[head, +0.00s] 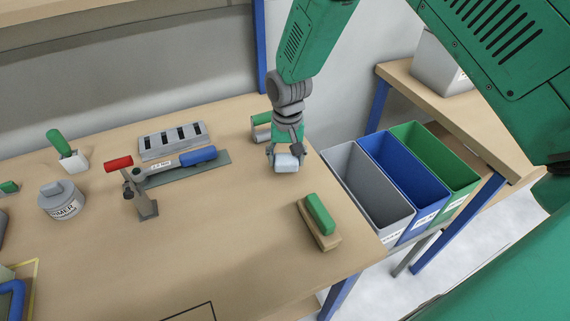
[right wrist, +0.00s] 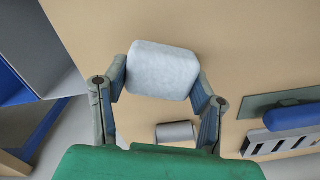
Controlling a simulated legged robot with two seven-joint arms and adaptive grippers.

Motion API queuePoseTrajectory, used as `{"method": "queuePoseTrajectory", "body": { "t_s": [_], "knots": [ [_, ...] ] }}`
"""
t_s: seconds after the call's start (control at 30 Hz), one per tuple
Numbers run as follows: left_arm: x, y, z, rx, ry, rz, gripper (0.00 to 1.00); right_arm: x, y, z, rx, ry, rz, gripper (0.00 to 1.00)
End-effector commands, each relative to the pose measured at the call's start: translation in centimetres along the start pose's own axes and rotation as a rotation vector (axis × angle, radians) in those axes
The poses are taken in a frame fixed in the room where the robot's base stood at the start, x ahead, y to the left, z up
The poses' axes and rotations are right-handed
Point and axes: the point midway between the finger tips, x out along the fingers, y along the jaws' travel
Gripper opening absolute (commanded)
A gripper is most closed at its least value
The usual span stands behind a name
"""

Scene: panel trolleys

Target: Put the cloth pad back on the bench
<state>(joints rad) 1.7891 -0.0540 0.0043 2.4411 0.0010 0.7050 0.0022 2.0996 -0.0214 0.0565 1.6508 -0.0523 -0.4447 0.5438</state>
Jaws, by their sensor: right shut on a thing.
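The cloth pad (head: 287,163) is a small pale blue-white block with rounded edges. My right gripper (head: 287,156) points down over the right part of the wooden bench (head: 235,215) and is shut on the pad. In the right wrist view the pad (right wrist: 163,70) sits between the two fingertips (right wrist: 160,82), with bench top behind it. I cannot tell whether the pad touches the bench or hangs just above it. My left gripper is not in view.
A green-handled brush (head: 319,217) lies near the bench's right edge. Grey, blue and green bins (head: 368,190) stand beyond that edge. A toggle clamp (head: 140,192), slotted grey block (head: 172,140) and round tin (head: 62,202) stand to the left. The bench's middle front is clear.

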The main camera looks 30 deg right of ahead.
Motion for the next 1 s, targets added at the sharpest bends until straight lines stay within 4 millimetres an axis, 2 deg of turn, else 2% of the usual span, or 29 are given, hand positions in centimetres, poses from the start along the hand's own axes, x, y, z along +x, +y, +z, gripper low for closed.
{"method": "queuePoseTrajectory", "body": {
  "t_s": [0.1, 0.2, 0.53, 0.57, 0.6, 0.87, 1.0],
  "knots": [
    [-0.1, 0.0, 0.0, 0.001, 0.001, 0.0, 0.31, 1.9, 0.0, 0.1, -0.001, -0.002, 0.002, 0.25],
    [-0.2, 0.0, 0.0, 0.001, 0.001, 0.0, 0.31, 2.8, -0.1, 0.2, -0.001, 0.0, 0.003, 0.25],
    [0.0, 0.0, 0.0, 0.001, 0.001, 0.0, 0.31, 3.1, -0.2, 0.1, -0.001, 0.001, 0.003, 0.25],
    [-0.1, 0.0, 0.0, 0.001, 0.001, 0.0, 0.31, 3.1, -0.2, 0.1, -0.001, 0.002, 0.002, 0.62],
    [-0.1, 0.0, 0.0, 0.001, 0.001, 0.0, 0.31, 3.0, -0.1, 0.1, -0.001, 0.001, 0.002, 0.73],
    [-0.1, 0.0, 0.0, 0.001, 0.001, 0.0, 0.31, 3.0, 0.0, 0.1, 0.0, 0.001, 0.001, 0.73],
    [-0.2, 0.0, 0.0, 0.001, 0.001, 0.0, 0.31, 2.4, -0.1, 0.1, 0.0, 0.002, 0.001, 0.73]
  ]
}}
